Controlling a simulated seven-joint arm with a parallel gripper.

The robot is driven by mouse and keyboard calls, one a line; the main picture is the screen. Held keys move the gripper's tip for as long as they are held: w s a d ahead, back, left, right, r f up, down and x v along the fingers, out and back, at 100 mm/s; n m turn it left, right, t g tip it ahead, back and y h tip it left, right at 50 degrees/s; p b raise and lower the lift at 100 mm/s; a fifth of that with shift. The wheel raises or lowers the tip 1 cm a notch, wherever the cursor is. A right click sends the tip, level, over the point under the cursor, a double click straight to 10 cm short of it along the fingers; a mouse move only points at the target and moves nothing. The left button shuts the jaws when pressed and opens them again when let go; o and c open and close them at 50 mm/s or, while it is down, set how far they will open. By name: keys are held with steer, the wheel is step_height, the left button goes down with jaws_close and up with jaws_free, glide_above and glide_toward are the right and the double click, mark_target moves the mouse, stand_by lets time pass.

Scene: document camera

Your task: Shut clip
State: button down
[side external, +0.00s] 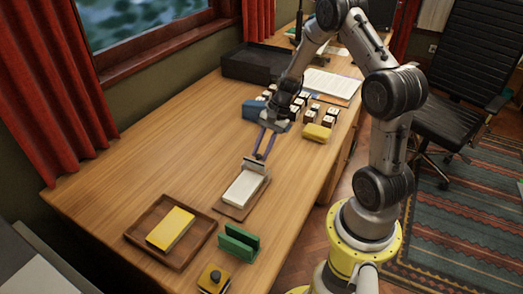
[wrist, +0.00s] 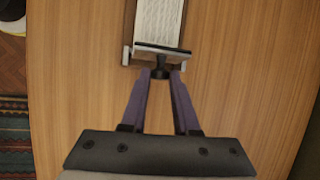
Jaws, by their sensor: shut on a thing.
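A small brown board (side external: 229,212) lies on the desk with a thick white pad (side external: 243,188) on it. A metal clip (side external: 254,166) sits across the pad's far end. In the wrist view the clip (wrist: 164,52) is a dark bar with pale side ends, and a dark knob (wrist: 160,74) sticks out from its middle. The pad (wrist: 159,20) shows printed lines there. My gripper (side external: 259,157) reaches down to the clip with two purple fingers. In the wrist view my gripper (wrist: 161,76) has its fingertips on both sides of the knob, shut on it.
A wooden tray (side external: 150,218) with a yellow block (side external: 171,229), a green holder (side external: 239,243) and a yellow-black object (side external: 213,279) stand nearer the camera. Behind my gripper are a blue box (side external: 253,110), several small blocks, a yellow block (side external: 317,132) and a black tray (side external: 257,65). The desk's left side is clear.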

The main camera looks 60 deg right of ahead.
steer(key=shift+a+r+h, duration=0.25)
steer(key=shift+a+h, duration=0.4)
steer(key=shift+h, duration=0.35)
steer(key=shift+a+r+h, duration=0.1)
steer(key=shift+a+h, duration=0.35)
steer(key=shift+h, duration=0.65)
steer(key=shift+d+y, duration=0.35)
steer(key=shift+y, duration=0.05)
steer(key=shift+d+f+y, duration=0.2)
steer(key=shift+d+y, duration=0.15)
steer(key=shift+y, duration=0.45)
steer(key=shift+d+f+y, duration=0.2)
steer(key=shift+d+y, duration=0.15)
steer(key=shift+y, duration=0.45)
